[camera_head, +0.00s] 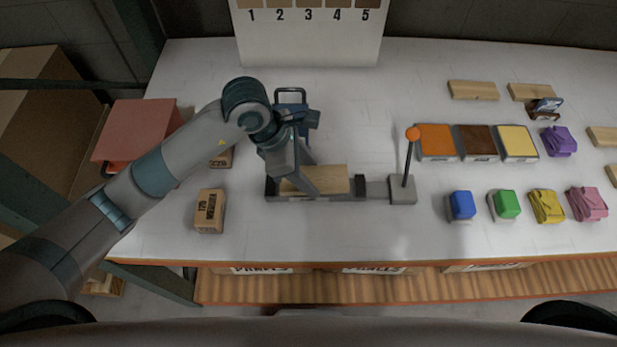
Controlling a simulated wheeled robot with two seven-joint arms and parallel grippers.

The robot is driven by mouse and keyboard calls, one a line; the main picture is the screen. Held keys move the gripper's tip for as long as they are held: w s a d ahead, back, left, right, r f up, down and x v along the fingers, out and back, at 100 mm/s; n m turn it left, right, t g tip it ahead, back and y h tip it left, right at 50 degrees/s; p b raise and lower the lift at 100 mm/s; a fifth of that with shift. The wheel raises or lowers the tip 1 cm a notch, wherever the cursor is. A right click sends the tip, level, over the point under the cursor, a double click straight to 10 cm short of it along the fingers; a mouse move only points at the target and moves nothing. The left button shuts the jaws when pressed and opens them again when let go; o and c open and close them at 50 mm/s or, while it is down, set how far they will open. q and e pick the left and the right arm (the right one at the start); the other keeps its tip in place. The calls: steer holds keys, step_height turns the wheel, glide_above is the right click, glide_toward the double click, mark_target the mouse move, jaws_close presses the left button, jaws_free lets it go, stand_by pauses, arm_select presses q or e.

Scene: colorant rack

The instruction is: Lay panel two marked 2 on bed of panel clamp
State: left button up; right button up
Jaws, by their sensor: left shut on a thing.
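A light wooden panel (330,180) lies level at the bed of the panel clamp, between its end stop and its jaw; no number can be read on it. The panel clamp (402,191) is grey, with an upright lever topped by an orange knob. My left gripper (308,184) reaches down over the panel's left part and is shut on it. The gripper hides some of the panel and bed, so I cannot tell whether the panel rests fully on the bed. My right gripper is not in view.
Orange (436,142), brown and yellow trays are on the right, with coloured blocks and cloths. Loose wooden panels (473,90) lie farther back. A numbered board (308,40) stands behind. The table front is clear.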

arm_select(q)
steer(key=shift+f, duration=1.2)
steer(key=shift+b, duration=0.3)
steer(key=shift+f, duration=0.2)
steer(key=o, duration=1.1)
steer(key=shift+o, duration=0.2)
steer(key=shift+r, duration=0.2)
steer(key=shift+r, duration=0.2)
steer(key=p+v, duration=0.4)
steer(key=v, duration=0.6)
steer(key=shift+a+r, duration=0.1)
steer(key=shift+r, duration=0.05)
steer(key=shift+a+r, duration=0.3)
steer(key=shift+r, duration=0.3)
